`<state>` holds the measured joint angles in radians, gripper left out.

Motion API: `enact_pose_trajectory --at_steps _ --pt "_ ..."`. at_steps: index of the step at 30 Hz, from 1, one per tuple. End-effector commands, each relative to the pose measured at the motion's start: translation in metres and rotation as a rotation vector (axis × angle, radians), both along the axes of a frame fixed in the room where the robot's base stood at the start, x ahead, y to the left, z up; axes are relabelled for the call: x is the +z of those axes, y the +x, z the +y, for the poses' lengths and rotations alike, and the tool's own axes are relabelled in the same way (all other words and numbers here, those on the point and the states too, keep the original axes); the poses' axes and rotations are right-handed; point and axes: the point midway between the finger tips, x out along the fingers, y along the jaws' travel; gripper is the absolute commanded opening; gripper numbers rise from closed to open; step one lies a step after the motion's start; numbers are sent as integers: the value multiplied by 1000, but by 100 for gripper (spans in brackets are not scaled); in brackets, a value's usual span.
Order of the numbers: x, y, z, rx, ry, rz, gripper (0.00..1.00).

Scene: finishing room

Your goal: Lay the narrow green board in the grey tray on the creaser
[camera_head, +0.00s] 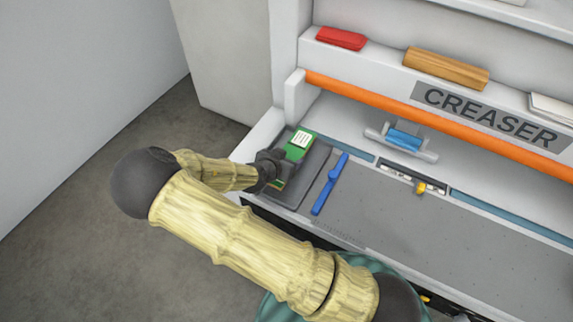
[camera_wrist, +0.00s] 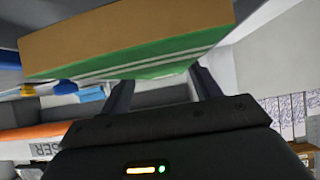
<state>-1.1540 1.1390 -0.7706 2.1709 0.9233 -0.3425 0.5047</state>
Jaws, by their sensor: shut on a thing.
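The narrow green board (camera_head: 299,146) has a white label on its upper face. My gripper (camera_head: 272,170) is shut on it, at the left end of the creaser. The board is over the grey tray (camera_head: 312,170); I cannot tell whether it touches the tray floor. My gripper and wrist hide part of the board and the near left of the tray. In the wrist view the board (camera_wrist: 130,45) shows a brown edge and a green face with white stripes, at the fingers (camera_wrist: 165,90).
A blue tool (camera_head: 330,184) lies just right of the tray on the creaser's grey bed (camera_head: 430,215). An orange bar (camera_head: 440,123) runs above the bed. A red block (camera_head: 341,38) and a wooden block (camera_head: 446,68) sit on the ledge above.

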Motion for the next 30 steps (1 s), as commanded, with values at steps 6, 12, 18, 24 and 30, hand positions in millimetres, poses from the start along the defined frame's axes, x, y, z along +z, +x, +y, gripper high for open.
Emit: enact_pose_trajectory --at_steps 6,12,18,24,30 --pt "-2 0 2 2 1 -1 36" --pt "-9 -1 2 4 -2 2 36" --pt "-33 0 0 3 -3 1 36" --pt "-40 0 1 3 1 0 36" --pt "-43 -1 1 2 0 0 36"
